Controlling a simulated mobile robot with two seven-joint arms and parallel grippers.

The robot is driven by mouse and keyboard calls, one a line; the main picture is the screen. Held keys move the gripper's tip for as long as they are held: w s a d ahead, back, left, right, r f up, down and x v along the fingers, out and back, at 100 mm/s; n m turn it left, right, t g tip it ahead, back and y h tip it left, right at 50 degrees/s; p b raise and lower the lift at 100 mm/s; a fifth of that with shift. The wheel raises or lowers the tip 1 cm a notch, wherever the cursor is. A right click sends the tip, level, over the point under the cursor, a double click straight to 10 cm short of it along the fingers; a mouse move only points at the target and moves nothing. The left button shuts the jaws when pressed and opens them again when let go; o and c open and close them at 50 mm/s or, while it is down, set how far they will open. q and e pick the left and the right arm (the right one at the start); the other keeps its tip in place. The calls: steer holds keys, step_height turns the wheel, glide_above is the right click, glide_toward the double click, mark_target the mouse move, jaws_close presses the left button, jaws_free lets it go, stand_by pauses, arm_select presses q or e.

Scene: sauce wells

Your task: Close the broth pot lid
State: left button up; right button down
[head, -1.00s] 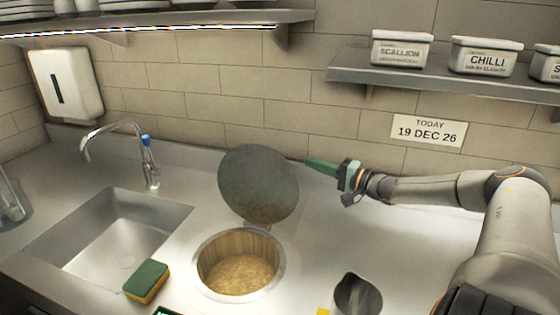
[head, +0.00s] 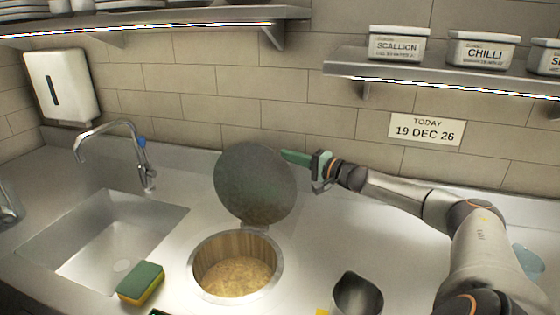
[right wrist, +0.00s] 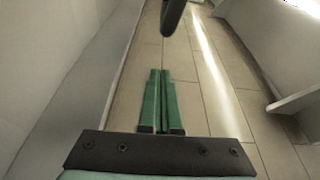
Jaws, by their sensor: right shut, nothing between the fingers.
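The broth pot (head: 235,279) is set into the steel counter, open, with pale yellow-brown broth inside. Its round grey lid (head: 254,184) stands upright on a hinge at the pot's back rim. My right gripper (head: 285,156) is at the upper right edge of the lid, its green fingertips partly hidden behind it. I cannot tell whether they touch the lid. In the right wrist view the green fingers (right wrist: 161,100) are together with nothing between them. A dark edge (right wrist: 172,15) shows beyond them, probably the lid. My left gripper is out of view.
A sink (head: 105,235) with a tap (head: 140,160) lies to the left. A green and yellow sponge (head: 141,283) is left of the pot, and a dark metal jug (head: 357,295) is right of it. A shelf with labelled tubs (head: 397,44) hangs above my right arm.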

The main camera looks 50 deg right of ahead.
steer(key=shift+a+f+p, duration=0.1)
steer(key=shift+a+p, duration=0.5)
steer(key=shift+a, duration=1.35)
steer(key=shift+w, duration=0.1)
